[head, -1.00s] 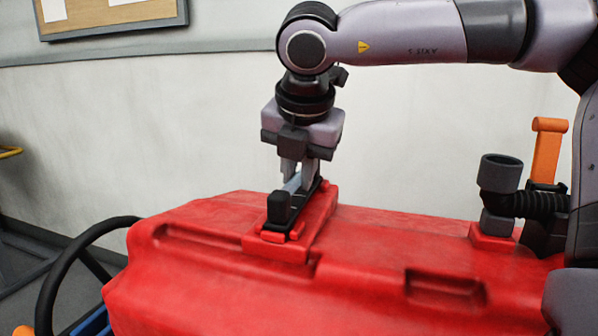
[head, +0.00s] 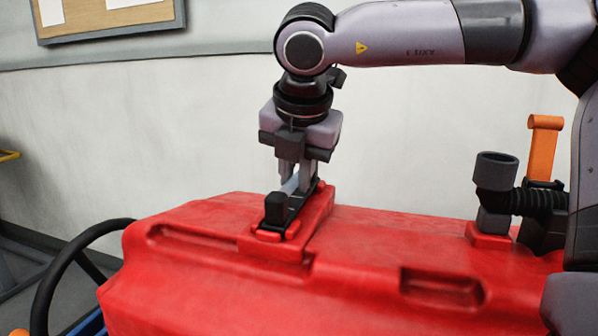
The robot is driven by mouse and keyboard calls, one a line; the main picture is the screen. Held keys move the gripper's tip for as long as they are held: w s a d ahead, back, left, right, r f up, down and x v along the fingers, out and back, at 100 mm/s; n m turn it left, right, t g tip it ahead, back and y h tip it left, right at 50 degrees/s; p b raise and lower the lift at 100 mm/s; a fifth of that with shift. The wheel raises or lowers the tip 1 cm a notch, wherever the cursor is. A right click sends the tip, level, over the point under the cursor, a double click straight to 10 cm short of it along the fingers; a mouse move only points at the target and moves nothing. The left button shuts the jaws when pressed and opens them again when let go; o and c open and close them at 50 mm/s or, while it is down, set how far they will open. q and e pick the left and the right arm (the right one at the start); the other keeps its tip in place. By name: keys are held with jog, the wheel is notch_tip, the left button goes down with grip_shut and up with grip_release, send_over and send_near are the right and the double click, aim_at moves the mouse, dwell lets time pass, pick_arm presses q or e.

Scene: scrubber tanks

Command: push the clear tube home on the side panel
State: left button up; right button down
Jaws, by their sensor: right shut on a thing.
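The clear tube (head: 289,187) lies in a black holder (head: 275,210) on a raised red panel (head: 318,212) on top of the red tank body. A dark block stands at the tube's near end. My right gripper (head: 291,180) points straight down from above, with its fingers shut on the clear tube. The fingers hide part of the tube, and its far end is hard to make out. I cannot tell whether the tube is fully seated. My left gripper is not in view.
The red tank (head: 210,262) fills the lower middle. At right stand a grey elbow fitting (head: 496,171) with a black corrugated hose (head: 541,202) and an orange handle (head: 543,150). A black curved hose (head: 62,270) is at left. A pale wall is behind.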

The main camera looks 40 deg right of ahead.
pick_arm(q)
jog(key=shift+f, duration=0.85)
pick_arm(e)
jog(key=shift+s+f, duration=0.2)
jog(key=shift+f, duration=0.5)
jog(key=c, duration=1)
grip_release()
jog(key=shift+d, duration=0.1)
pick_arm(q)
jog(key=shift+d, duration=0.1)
pick_arm(e)
jog(key=o, duration=0.5)
jog(key=shift+r, duration=0.1)
jog(key=shift+w+r, duration=0.1)
jog(key=shift+r, duration=0.05)
jog(key=shift+w+a+r+p, duration=0.15)
jog(key=shift+r+p, duration=0.3)
jog(key=shift+r, duration=0.3)
jog(key=shift+w+a+r+p, duration=0.1)
jog(key=shift+r+p, duration=0.3)
jog(key=shift+r, duration=0.35)
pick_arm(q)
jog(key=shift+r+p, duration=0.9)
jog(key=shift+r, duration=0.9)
pick_arm(e)
jog(key=shift+r, duration=1.35)
